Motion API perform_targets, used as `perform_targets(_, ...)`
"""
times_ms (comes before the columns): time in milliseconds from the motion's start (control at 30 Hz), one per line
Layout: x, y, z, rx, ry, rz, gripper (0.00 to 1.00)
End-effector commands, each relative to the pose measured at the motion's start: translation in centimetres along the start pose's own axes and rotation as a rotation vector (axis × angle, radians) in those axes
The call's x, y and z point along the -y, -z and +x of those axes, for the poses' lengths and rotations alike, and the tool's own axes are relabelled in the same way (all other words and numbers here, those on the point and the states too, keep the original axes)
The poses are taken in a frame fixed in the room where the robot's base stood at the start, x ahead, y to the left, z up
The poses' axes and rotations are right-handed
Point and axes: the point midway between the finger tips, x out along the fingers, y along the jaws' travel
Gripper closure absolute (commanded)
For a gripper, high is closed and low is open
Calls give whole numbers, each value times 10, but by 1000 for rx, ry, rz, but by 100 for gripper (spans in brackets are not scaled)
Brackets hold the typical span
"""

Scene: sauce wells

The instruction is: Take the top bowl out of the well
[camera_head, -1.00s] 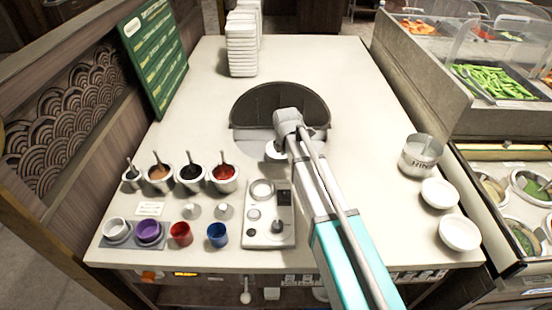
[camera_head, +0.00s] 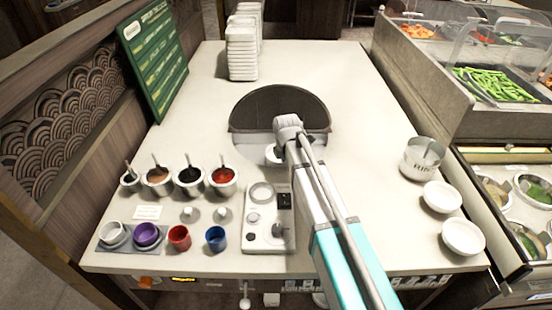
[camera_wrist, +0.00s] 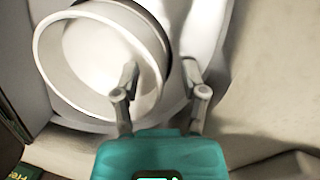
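A white round bowl (camera_wrist: 85,65) sits tilted in the wrist view, seen into from above. A dark gap runs along its right side, with a pale surface beyond. My gripper (camera_wrist: 160,76) is at the bowl's right wall, one finger over the inside and the other outside the rim. The fingertips are apart and I see no clear contact with the wall. In the head view my wrist hides most of the well; a sliver of white bowl (camera_head: 272,154) shows left of it. I cannot tell how many bowls are stacked there.
A dark half-round guard (camera_head: 265,103) stands behind the well. Several sauce cups (camera_head: 189,177) and a control panel (camera_head: 267,222) are left and in front. Two white bowls (camera_head: 442,197) and a metal pot (camera_head: 422,157) stand at right. Stacked white dishes (camera_head: 242,50) are at the back.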

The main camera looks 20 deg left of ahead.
Motion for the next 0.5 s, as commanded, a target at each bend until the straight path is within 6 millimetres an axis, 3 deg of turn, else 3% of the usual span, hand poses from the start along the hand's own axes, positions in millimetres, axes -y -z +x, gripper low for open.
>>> perform_targets(33, 0, 0, 0, 0, 0, 0, 62)
perform_targets(233, 0, 0, 0, 0, 0, 0, 99)
perform_targets(500, 0, 0, 0, 0, 0, 0, 100)
